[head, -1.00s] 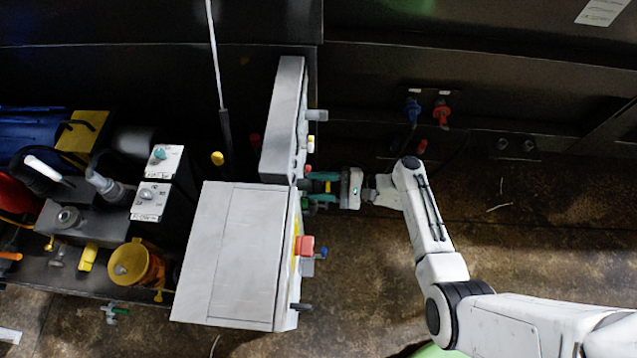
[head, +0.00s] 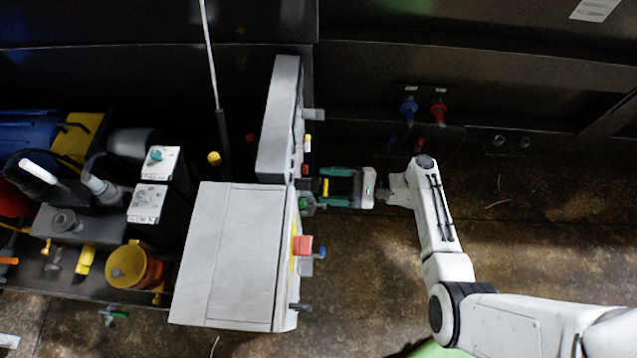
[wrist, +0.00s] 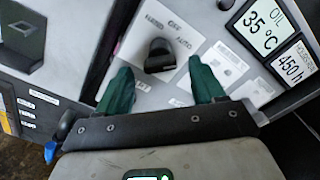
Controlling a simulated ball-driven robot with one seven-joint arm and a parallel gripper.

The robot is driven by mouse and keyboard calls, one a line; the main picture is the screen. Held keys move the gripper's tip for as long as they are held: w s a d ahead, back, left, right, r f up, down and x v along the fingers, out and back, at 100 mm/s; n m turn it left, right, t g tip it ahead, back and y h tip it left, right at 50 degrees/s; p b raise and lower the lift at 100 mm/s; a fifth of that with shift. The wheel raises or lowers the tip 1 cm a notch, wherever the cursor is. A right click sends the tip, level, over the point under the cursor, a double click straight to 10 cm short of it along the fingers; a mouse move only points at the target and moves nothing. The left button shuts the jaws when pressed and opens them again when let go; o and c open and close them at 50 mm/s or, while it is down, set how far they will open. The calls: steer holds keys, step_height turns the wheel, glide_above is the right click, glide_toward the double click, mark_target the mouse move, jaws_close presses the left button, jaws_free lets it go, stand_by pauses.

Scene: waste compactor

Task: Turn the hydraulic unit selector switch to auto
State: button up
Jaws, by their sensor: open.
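The selector switch (wrist: 159,57) is a black knob on a light label plate, seen in the wrist view. The plate reads HAND, OFF and AUTO, with AUTO right of the knob in this picture. Which mark the knob points to is hard to tell. My gripper (wrist: 161,78) is open, with one green finger on each side of the knob's near end and gaps visible between them. In the head view my gripper (head: 312,187) faces the right side of the grey control cabinet (head: 230,255); the switch itself cannot be made out there.
A display panel (wrist: 268,35) reads oil 35 °C and 450 h beside the switch. A red button (head: 302,245) sticks out of the cabinet side. Blue (head: 409,109) and red (head: 438,110) fittings are on the back wall.

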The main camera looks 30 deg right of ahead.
steer(key=v, duration=0.7)
steer(key=shift+b, duration=0.3)
steer(key=s+a+f+n+g+h+p, duration=0.1)
steer(key=s+a+f+n+g+h, duration=0.15)
steer(key=s+n+g, duration=0.2)
steer(key=s+a+f+n+g+h, duration=0.1)
steer(key=s+a+n+g+h, duration=0.1)
steer(key=s+n+g+h, duration=0.3)
steer(key=s+d+r+n+h+p, duration=0.1)
steer(key=s+d+r+n+h, duration=0.2)
steer(key=s+r+n+h, duration=0.3)
step_height(320, 180, up, 5)
steer(key=shift+s+r+h, duration=0.1)
steer(key=shift+s+h, duration=0.5)
steer(key=shift+h, duration=0.05)
steer(key=shift+d+n, duration=0.15)
steer(key=shift+n, duration=0.1)
